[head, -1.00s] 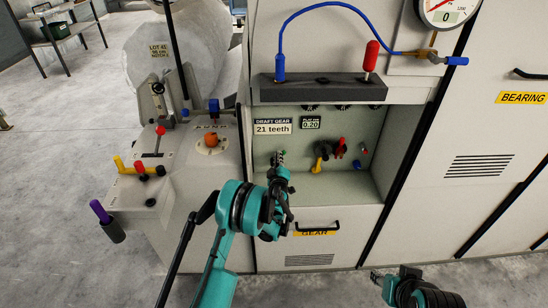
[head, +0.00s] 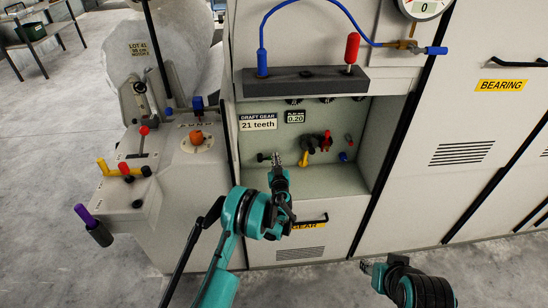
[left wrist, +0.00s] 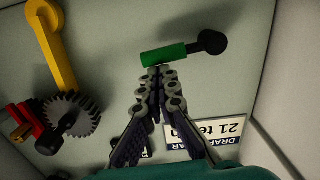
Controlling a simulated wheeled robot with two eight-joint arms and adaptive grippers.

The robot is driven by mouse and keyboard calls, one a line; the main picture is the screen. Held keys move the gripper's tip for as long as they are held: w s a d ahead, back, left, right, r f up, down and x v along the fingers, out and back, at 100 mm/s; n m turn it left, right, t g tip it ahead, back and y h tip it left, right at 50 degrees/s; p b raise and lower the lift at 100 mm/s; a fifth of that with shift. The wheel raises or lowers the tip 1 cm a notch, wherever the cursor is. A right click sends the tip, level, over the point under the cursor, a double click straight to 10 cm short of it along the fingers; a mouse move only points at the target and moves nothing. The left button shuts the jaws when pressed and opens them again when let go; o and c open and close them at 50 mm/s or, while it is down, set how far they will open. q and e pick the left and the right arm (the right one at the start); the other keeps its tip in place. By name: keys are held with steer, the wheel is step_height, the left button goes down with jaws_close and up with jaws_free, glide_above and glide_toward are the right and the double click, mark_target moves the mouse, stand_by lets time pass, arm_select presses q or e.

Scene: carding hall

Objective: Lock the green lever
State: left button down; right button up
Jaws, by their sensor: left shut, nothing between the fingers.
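The green lever (head: 267,157) is a short green handle with a black round end. It sits low on the back wall of the recess, below the draft gear label. In the left wrist view the green handle (left wrist: 163,55) lies nearly level, with its black end to the right. My left gripper (head: 276,158) is shut and empty, just right of the lever in the head view. In the wrist view its fingertips (left wrist: 158,70) meet at the handle's lower edge; I cannot tell whether they touch it. My right gripper (head: 367,267) is low at the right, away from the recess.
A yellow lever (head: 304,159), a dark gear (head: 313,143) and a red part (head: 326,142) are right of the green lever. The shelf (head: 279,101) with a red handle (head: 352,48) overhangs the recess. An orange knob (head: 196,137) is on the left machine.

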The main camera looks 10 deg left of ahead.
arm_select(q)
steer(key=shift+d+f, duration=0.15)
steer(key=shift+f, duration=0.25)
stand_by(0.3)
steer(key=shift+s, duration=0.15)
